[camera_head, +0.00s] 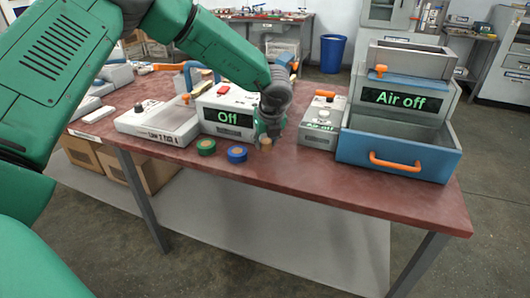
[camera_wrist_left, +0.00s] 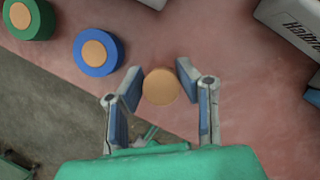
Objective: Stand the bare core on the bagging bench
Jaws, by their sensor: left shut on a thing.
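A small tan cylinder, the bare core (camera_head: 266,143), is at my left gripper (camera_head: 268,128), near the front edge of the red-brown bench (camera_head: 330,171). In the left wrist view the core (camera_wrist_left: 160,88) shows as a round tan disc between the fingers of the left gripper (camera_wrist_left: 158,76). The gripper is shut on it. The core looks upright; I cannot tell whether its foot touches the bench top. My right gripper is not in view.
A green roll (camera_head: 206,146) and a blue roll (camera_head: 237,154) with tan centres lie left of the core. To the right stand a grey box (camera_head: 319,127) and a blue "Air off" unit (camera_head: 398,150). The front strip between is clear.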

